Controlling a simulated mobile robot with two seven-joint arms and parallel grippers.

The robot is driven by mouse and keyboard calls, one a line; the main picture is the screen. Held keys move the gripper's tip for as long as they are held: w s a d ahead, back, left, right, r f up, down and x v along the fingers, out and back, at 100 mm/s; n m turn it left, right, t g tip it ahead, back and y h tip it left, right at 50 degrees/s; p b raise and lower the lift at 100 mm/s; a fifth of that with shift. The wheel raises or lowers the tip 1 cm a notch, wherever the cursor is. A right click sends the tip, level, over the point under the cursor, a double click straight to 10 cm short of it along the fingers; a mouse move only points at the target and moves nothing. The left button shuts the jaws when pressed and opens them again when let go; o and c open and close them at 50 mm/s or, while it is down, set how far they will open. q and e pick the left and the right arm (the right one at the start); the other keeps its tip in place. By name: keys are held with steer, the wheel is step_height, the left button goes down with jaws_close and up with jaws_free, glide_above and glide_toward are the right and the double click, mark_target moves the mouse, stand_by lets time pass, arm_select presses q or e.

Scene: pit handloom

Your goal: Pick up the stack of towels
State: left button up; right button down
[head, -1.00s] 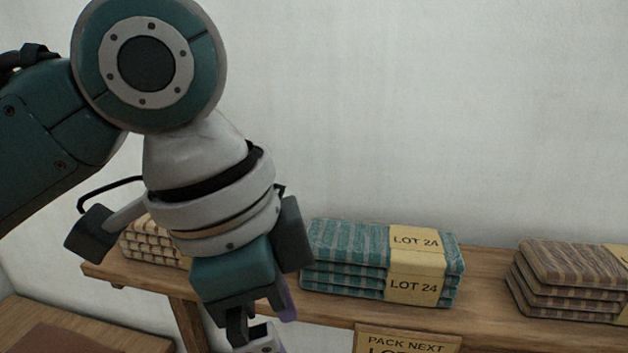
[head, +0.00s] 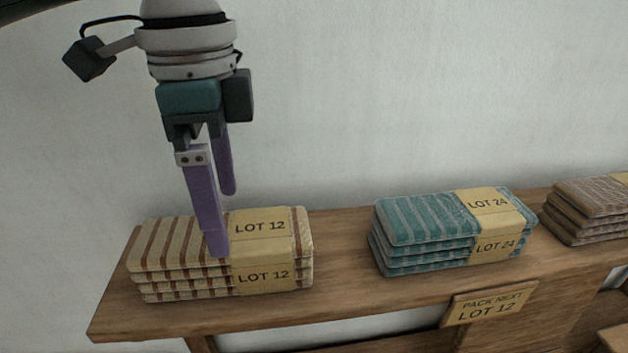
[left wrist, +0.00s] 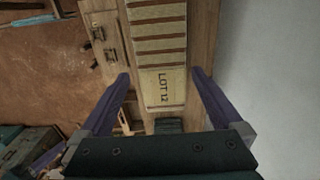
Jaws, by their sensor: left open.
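The towel stack with LOT 12 labels (head: 282,250), cream with brown stripes, lies on the left end of the wooden shelf. Its LOT 12 band also shows in the left wrist view (left wrist: 163,88). My left gripper (head: 221,222) points down over this stack, with open, empty purple fingers. In the left wrist view the fingers (left wrist: 160,76) appear on either side of the stack, with gaps. The near finger covers part of the stack's top and front edge in the head view; I cannot tell the exact fingertip height.
A teal stack labelled LOT 24 (head: 428,232) lies to the right on the shelf (head: 345,290), and a brown stack (head: 590,212) farther right. A sign (head: 488,304) on the front edge names LOT 12. A pale wall (head: 400,90) stands close behind.

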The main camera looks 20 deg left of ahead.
mark_target(169, 259)
arm_select(q)
steer(key=f+p, duration=0.1)
steer(key=f, duration=0.2)
steer(key=shift+s+a+f+p, duration=0.15)
steer(key=shift+a+f+p, duration=0.2)
steer(key=shift+a, duration=0.05)
steer(key=shift+f, duration=0.6)
steer(key=shift+r, duration=0.1)
steer(key=c, duration=1.2)
